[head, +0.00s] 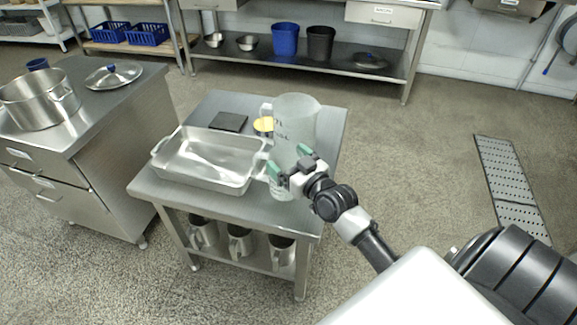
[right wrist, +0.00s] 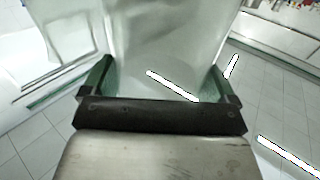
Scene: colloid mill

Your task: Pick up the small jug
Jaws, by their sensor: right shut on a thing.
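A small translucent jug (head: 281,190) is at the right front of the steel table, its handle pointing left towards the tray. My right gripper (head: 288,161) is shut on it, with green fingertips on either side; the gripper hides much of the jug. In the right wrist view the jug (right wrist: 165,50) fills the space between the fingers (right wrist: 160,85). I cannot tell whether its base touches the table. A larger translucent jug (head: 296,115) with dark markings stands just behind it. My left gripper is not in view.
A steel tray (head: 163,172) lies close at left on the table (head: 160,193). A dark flat block (head: 229,121) and a yellow item (head: 264,124) lie behind. Metal jugs (head: 240,242) stand on the lower shelf. A cabinet with a pot (head: 38,100) is at left.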

